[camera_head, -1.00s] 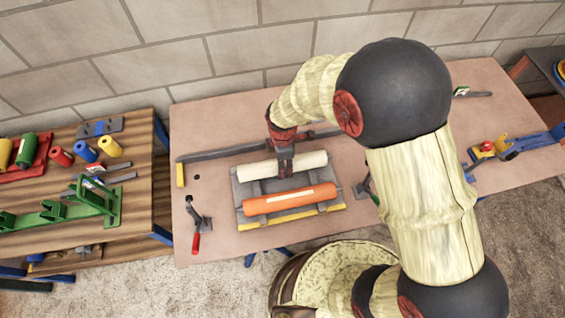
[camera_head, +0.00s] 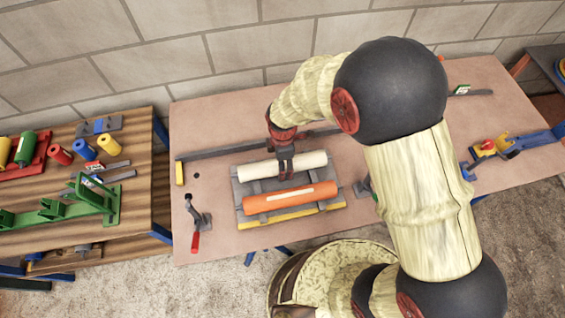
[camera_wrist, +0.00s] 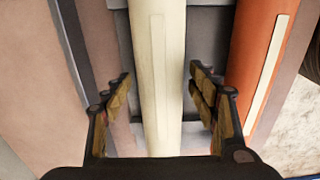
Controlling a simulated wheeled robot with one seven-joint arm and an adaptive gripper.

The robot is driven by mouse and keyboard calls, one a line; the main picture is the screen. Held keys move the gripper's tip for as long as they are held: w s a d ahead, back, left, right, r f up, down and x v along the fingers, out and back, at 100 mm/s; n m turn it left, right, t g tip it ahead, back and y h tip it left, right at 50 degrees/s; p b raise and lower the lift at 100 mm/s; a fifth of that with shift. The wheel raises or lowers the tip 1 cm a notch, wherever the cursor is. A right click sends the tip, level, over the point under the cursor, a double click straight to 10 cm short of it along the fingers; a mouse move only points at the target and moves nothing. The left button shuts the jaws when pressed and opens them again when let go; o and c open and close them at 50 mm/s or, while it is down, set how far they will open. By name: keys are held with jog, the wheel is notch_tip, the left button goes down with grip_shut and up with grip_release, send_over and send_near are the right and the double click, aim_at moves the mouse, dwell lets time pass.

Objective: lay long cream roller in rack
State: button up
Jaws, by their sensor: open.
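The long cream roller (camera_head: 256,168) lies in the grey rack (camera_head: 241,190), along its back side. In the wrist view the cream roller (camera_wrist: 158,60) runs between my open fingers, with a gap on each side. My gripper (camera_head: 285,162) is just above the roller's middle; it also shows in the wrist view (camera_wrist: 160,95). A long orange roller (camera_head: 290,198) lies in front of the cream one in the same rack; it also shows in the wrist view (camera_wrist: 262,60). My gripper hides part of the cream roller in the head view.
A grey bar (camera_head: 225,151) lies behind the rack. A red-handled clamp (camera_head: 196,225) stands at the table's (camera_head: 225,110) front left. A left bench (camera_head: 135,205) holds a green stand (camera_head: 60,211) and several short coloured rollers. A blue and yellow tool (camera_head: 500,147) lies at the right.

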jog(key=shift+s, duration=0.1)
notch_tip(320, 180, up, 12)
dwell(0.7)
dwell(0.3)
